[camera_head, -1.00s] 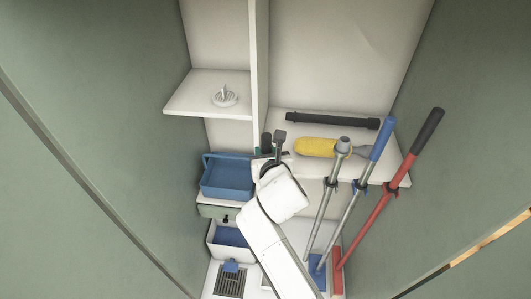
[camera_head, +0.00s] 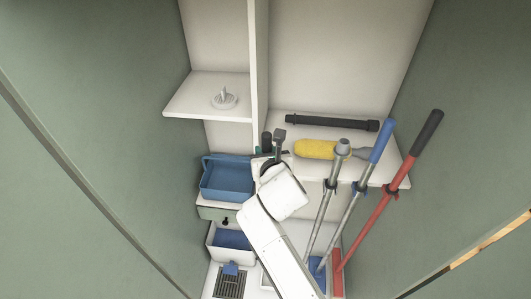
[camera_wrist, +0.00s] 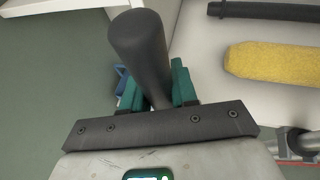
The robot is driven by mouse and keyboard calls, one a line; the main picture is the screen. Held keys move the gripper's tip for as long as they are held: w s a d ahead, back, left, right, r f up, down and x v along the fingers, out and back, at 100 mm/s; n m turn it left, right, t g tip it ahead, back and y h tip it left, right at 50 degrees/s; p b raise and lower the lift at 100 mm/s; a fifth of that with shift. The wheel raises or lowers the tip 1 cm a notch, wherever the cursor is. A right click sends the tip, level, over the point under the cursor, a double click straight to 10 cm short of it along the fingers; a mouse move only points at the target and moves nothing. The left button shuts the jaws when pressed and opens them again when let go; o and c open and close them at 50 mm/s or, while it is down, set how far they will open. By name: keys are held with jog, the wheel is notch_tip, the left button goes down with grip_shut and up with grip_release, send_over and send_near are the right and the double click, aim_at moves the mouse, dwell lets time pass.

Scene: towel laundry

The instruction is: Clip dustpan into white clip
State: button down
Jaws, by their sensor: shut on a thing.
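My gripper (camera_head: 271,158) is shut on a dark grey handle (camera_wrist: 140,48) that stands up between its teal fingers in the wrist view. The top of this handle also shows in the head view (camera_head: 279,135), at the left end of the right-hand shelf. The rest of the held thing is mostly hidden behind my gripper, so I cannot see a dustpan's pan clearly. A small blue patch shows beside the left finger in the wrist view; I cannot tell what it belongs to. I cannot make out a white clip for certain.
A blue tub (camera_head: 227,178) is left of my gripper. A yellow duster (camera_head: 315,149) and a black tube (camera_head: 331,122) lie on the right shelf (camera_head: 397,168). Several long-handled tools, one with a red pole (camera_head: 371,222), lean at its front. A white vertical divider (camera_head: 260,60) rises behind.

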jog(key=c, duration=0.8)
grip_release()
jog(key=shift+o, duration=0.2)
jog(key=shift+f, duration=0.1)
jog(key=o, duration=0.4)
jog(key=shift+o, duration=0.2)
jog(key=s+a+p, duration=0.1)
jog(key=s+p, duration=0.1)
jog(key=s, duration=0.5)
jog(key=shift+s+a+p, duration=0.25)
jog(key=shift+s+p, duration=0.05)
jog(key=shift+s, duration=0.1)
